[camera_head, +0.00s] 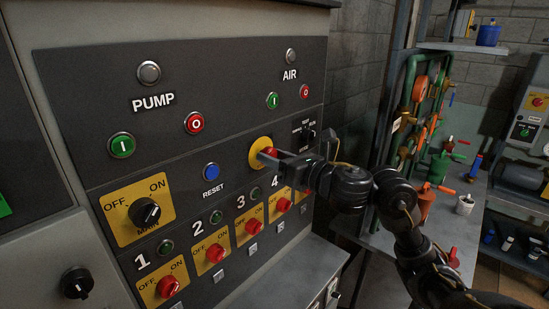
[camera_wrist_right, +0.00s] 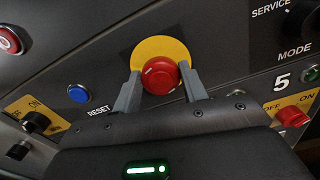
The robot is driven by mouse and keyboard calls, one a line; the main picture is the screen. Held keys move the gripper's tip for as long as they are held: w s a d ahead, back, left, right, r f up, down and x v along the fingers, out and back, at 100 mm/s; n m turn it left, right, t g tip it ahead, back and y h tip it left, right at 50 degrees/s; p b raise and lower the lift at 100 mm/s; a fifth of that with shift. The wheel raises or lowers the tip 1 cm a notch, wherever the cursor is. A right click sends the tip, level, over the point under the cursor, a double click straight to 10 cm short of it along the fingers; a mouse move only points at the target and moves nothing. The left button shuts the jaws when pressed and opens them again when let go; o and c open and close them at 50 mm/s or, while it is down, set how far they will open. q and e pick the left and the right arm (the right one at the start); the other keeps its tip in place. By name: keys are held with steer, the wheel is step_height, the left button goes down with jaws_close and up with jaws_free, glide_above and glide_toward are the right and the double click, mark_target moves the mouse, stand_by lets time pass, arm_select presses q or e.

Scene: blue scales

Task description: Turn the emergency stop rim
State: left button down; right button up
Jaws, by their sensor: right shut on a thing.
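The emergency stop is a red mushroom button (camera_wrist_right: 160,75) on a round yellow plate (camera_wrist_right: 161,51), set in the dark control panel. In the head view the yellow plate (camera_head: 260,150) shows beside my gripper, and the red button is partly hidden by a finger. My right gripper (camera_head: 266,157) reaches in from the right; in the right wrist view its two grey fingers (camera_wrist_right: 160,88) stand on either side of the red button, shut on its rim. A small pale mark shows on the button face. My left gripper is not in view.
A blue RESET button (camera_head: 211,170) is left of the stop. Numbered red knobs (camera_head: 215,252) on yellow plates run below, and a black MAIN switch (camera_head: 144,211) is at lower left. A mode selector (camera_head: 310,134) is close above my right gripper. A bench with valves stands right.

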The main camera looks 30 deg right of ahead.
steer(key=shift+m, duration=0.3)
steer(key=shift+d+f+m+p, duration=0.1)
steer(key=shift+m+p, duration=0.6)
steer(key=shift+m, duration=2.7)
steer(key=o, duration=1)
